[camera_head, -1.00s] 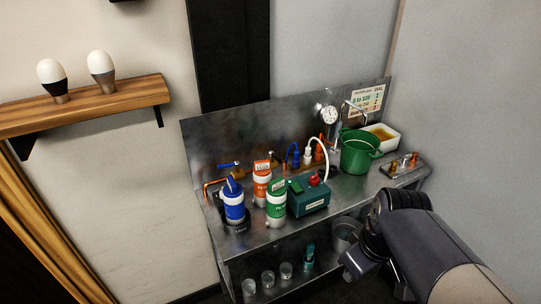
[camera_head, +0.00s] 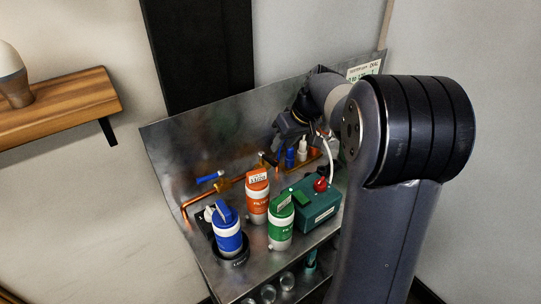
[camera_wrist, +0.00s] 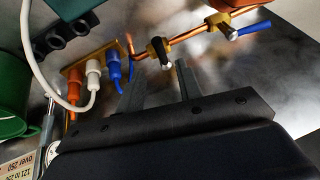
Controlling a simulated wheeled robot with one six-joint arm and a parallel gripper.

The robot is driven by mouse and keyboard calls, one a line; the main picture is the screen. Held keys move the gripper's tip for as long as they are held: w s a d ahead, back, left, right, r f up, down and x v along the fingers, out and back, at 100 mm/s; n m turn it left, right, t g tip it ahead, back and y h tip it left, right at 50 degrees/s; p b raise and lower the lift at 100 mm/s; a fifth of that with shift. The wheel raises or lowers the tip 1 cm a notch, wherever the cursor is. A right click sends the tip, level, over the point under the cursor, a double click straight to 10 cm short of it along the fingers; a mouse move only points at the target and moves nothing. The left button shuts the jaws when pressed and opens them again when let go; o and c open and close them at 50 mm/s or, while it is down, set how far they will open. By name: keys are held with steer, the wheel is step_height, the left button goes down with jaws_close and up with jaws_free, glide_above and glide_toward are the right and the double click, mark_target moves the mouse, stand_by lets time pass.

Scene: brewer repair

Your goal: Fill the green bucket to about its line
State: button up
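The green bucket (camera_wrist: 12,95) shows at the left edge of the wrist view, only in part; the water and line inside are not visible. In the head view my arm hides it. My gripper (camera_wrist: 158,78) is open, its two dark fingers apart with nothing between them. They point toward a copper pipe (camera_wrist: 190,35) with a brass valve (camera_wrist: 158,50) just beyond the fingertips. A blue-handled valve (camera_wrist: 252,28) sits further right on the pipe. In the head view my gripper (camera_head: 290,128) is over the back of the metal bench, near the back panel.
On the bench stand a blue canister (camera_head: 228,238), an orange canister (camera_head: 257,197), a green canister (camera_head: 280,222) and a teal box (camera_head: 318,205) with a red knob. Blue, white and orange plugs (camera_wrist: 93,75) are close to my gripper. A wooden shelf (camera_head: 60,115) is at left.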

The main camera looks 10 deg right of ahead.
mark_target(268, 159)
steer(key=x, duration=0.7)
steer(key=shift+w+a+f+p, duration=0.15)
steer(key=shift+f+p, duration=0.15)
steer(key=shift+c, duration=0.2)
jaws_close()
